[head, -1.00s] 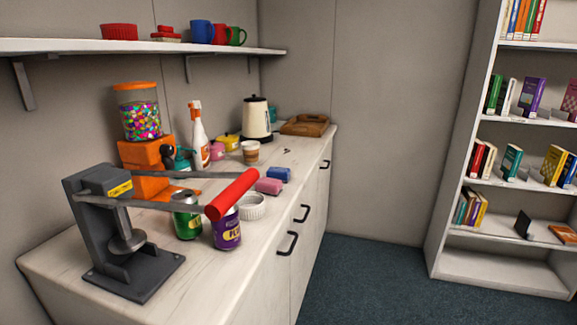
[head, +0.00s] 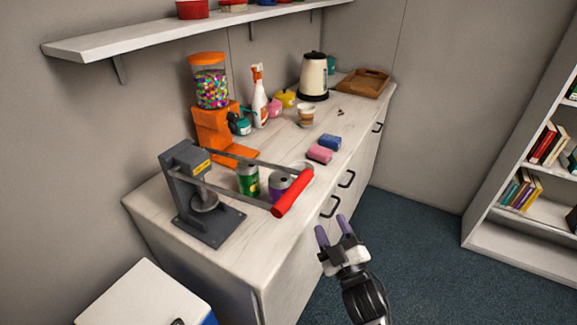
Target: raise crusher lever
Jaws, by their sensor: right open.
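The can crusher (head: 205,200) is a dark grey frame with a round press plate, standing on the near end of the counter. Its lever (head: 293,193) has two grey bars and a red grip, and lies about level, the grip reaching out near the counter's front edge. A green can (head: 248,180) and a purple can (head: 279,184) stand beside and behind the lever bars, partly hidden. My right gripper (head: 334,230) is open and empty, in front of the counter, lower right of the red grip and apart from it. My left gripper is out of view.
The counter (head: 245,258) also bears an orange candy dispenser (head: 211,130), a spray bottle (head: 259,98), a kettle (head: 313,77), a cup (head: 306,116) and sponges (head: 320,153). A white bin (head: 140,300) stands at the lower left. The floor right of the counter is clear.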

